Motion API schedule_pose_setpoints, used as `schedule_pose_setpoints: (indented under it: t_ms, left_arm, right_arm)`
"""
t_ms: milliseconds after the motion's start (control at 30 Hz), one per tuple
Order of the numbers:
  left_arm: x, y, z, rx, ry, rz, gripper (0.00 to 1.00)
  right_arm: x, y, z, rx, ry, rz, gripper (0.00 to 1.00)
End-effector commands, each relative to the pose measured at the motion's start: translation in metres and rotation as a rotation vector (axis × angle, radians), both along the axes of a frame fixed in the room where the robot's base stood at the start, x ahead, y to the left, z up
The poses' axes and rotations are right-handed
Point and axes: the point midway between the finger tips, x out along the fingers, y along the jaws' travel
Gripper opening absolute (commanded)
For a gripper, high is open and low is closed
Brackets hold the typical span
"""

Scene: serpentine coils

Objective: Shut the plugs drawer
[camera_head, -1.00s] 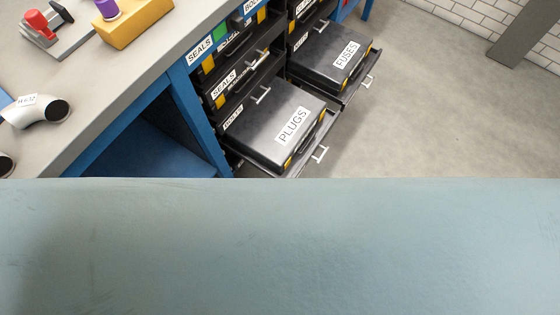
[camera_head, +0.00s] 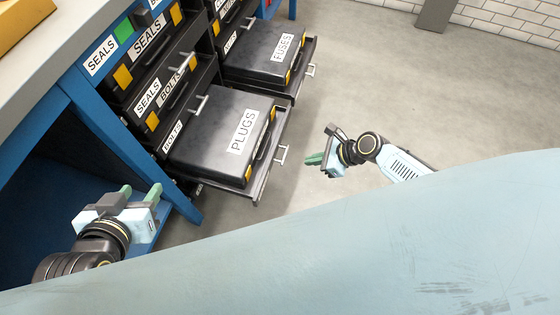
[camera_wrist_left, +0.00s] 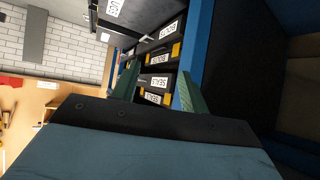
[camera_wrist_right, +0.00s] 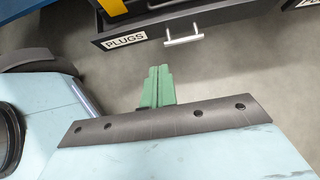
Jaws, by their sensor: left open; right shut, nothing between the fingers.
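The plugs drawer (camera_head: 268,178) is pulled out of the workbench cabinet, with a black case labelled PLUGS (camera_head: 225,140) lying in it. Its front has a silver handle (camera_head: 282,154). In the right wrist view the drawer front with its PLUGS label (camera_wrist_right: 124,41) and handle (camera_wrist_right: 184,36) is ahead of the fingertips. My right gripper (camera_head: 309,162) is shut and empty, to the right of the handle and apart from it. My left gripper (camera_head: 140,192) is open and empty, near the bench leg, left of the drawer. Its green fingers show in the left wrist view (camera_wrist_left: 158,85).
The fuses drawer (camera_head: 300,75) beyond is also pulled out, holding a case labelled FUSES (camera_head: 265,50). A blue bench leg (camera_head: 130,150) stands between my left gripper and the cabinet. The floor (camera_head: 370,70) right of the drawers is clear.

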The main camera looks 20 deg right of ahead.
Motion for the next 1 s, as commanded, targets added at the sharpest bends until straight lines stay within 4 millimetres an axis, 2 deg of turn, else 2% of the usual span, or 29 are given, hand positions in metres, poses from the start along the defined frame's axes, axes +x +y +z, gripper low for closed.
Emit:
schedule_pose_setpoints:
  t_ms: [200, 500, 767, 1000]
  left_arm:
    - [0.022, -0.013, 0.027, -0.055, -0.209, -0.018, 0.44]
    - [0.038, -0.026, 0.073, -0.134, -0.493, -0.039, 0.44]
    - [0.039, -0.035, 0.114, -0.208, -0.736, -0.055, 0.44]
    - [0.031, -0.038, 0.148, -0.275, -0.96, -0.065, 0.44]
  right_arm:
    - [0.006, 0.009, -0.013, 0.0, -0.001, 0.001, 0.0]
    - [0.014, 0.021, -0.027, -0.001, -0.002, 0.001, 0.0]
    - [0.021, 0.03, -0.039, -0.002, -0.002, 0.001, 0.0]
    - [0.028, 0.041, -0.051, 0.0, -0.002, 0.001, 0.0]
